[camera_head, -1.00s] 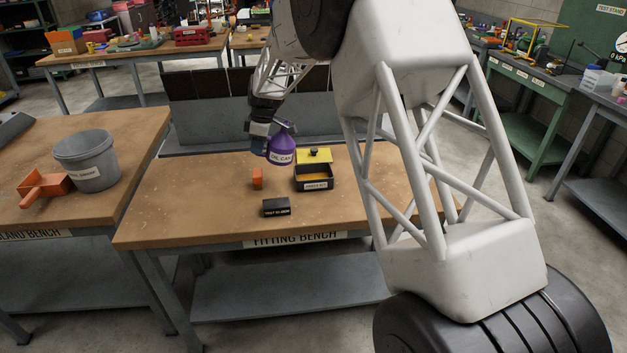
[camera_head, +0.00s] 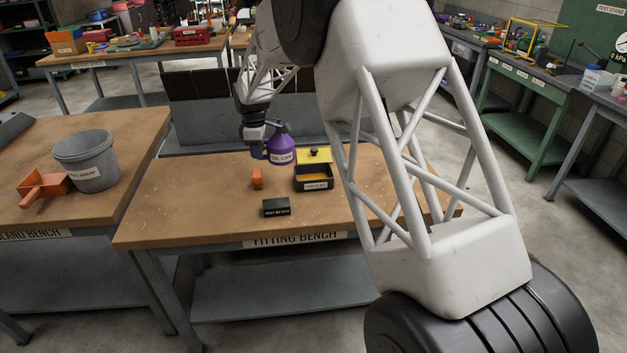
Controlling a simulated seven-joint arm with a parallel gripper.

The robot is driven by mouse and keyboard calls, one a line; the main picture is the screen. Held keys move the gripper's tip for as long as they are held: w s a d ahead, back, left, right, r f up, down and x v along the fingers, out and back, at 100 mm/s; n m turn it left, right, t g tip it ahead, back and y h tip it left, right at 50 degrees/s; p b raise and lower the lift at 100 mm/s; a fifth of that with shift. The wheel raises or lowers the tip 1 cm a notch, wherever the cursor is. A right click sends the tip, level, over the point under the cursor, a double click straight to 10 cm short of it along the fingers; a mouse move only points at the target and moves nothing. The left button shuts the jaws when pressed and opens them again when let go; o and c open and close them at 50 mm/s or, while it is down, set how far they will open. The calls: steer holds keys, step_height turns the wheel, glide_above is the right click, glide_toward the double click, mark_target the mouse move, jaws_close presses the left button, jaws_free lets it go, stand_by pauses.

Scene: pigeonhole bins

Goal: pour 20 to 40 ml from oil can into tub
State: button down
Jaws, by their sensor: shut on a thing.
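The purple oil can (camera_head: 282,151), labelled "OIL CAN", is nearly upright above the back part of the fitting bench. My gripper (camera_head: 260,151) is shut on its left side. The fingertips are small and partly hidden by the can. A small dark open box (camera_head: 314,184), which may be the tub, stands to the right and in front of the can. It has a white label and something yellow-orange inside. A yellow lid with a dark knob (camera_head: 315,156) is at its back edge. No stream of oil is visible. I cannot read any liquid level.
An orange block (camera_head: 257,178) and a black labelled block (camera_head: 276,207) are on the fitting bench (camera_head: 195,205). A grey bucket (camera_head: 87,165) and an orange scoop (camera_head: 44,187) sit on the left bench. A grey panel backs the fitting bench. The bench's left part is clear.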

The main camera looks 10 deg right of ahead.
steer(key=shift+a+r, duration=0.5)
steer(key=shift+a, duration=0.3)
steer(key=shift+a+r, duration=0.55)
steer(key=shift+a, duration=0.2)
steer(key=shift+a+r, duration=0.5)
steer(key=shift+a, duration=0.3)
steer(key=shift+d, duration=0.15)
steer(key=d+r+m, duration=0.1)
steer(key=d+m, duration=0.2)
steer(key=d, duration=0.2)
steer(key=d+r+m, duration=0.1)
steer(key=d+m, duration=0.2)
steer(key=d, duration=0.2)
steer(key=d+r+m, duration=0.1)
steer(key=d+m, duration=0.2)
steer(key=d, duration=0.2)
steer(key=shift+w+d+r, duration=0.1)
steer(key=shift+w+r, duration=0.15)
steer(key=shift+r, duration=0.05)
steer(key=s+d+r+m, duration=0.1)
steer(key=d+r+m, duration=0.1)
steer(key=d+m, duration=0.5)
steer(key=d, duration=0.5)
steer(key=shift+s+r+m, duration=0.3)
steer(key=shift+s, duration=0.1)
